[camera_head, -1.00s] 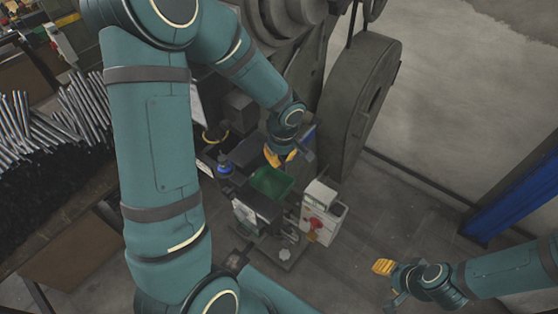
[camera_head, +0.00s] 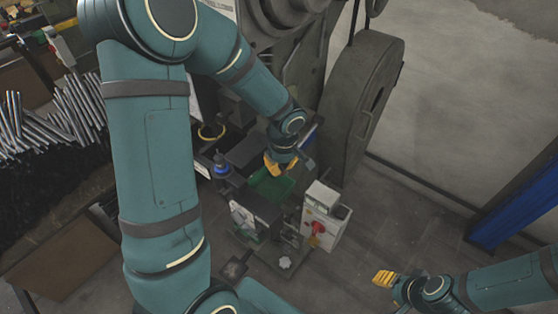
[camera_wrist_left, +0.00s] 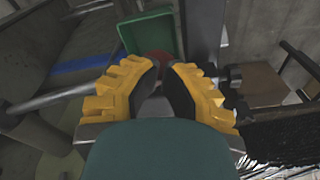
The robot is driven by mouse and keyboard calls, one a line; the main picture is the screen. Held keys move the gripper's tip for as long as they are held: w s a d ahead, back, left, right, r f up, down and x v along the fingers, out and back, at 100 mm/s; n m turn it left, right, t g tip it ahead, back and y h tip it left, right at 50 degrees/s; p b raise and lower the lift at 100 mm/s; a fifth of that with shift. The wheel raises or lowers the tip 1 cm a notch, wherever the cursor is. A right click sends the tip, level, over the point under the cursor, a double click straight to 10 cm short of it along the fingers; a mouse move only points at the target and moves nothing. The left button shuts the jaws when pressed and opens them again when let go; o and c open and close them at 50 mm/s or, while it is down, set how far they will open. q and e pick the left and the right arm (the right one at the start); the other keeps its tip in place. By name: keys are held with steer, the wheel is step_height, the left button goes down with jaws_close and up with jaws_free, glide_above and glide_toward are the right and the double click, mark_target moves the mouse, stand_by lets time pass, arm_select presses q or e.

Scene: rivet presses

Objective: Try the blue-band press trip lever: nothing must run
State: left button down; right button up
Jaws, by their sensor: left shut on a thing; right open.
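My left gripper (camera_head: 279,162) is at the front of the press, just above the green bin (camera_head: 270,186). In the left wrist view its yellow fingers (camera_wrist_left: 158,85) are closed around a dark red, rounded end (camera_wrist_left: 155,58), which looks like the trip lever's knob. The rest of the lever is hidden by the fingers. My right gripper (camera_head: 384,280) is open and empty at the lower right, well away from the press.
A grey control box (camera_head: 322,216) with a red knob stands right of the bin. The large press flywheel (camera_head: 364,100) stands behind it. Metal rods (camera_head: 55,115) lie at the left. A blue post (camera_head: 512,208) stands at the right. Floor between box and post is clear.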

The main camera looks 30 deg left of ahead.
arm_select(q)
steer(key=shift+s, duration=0.1)
steer(key=d+b, duration=0.1)
steer(key=s+d+r, duration=0.1)
steer(key=shift+s+d+b, duration=0.1)
steer(key=shift+d+b, duration=0.25)
step_height(320, 180, up, 12)
steer(key=d, duration=0.1)
steer(key=shift+s, duration=0.25)
stand_by(0.3)
stand_by(0.4)
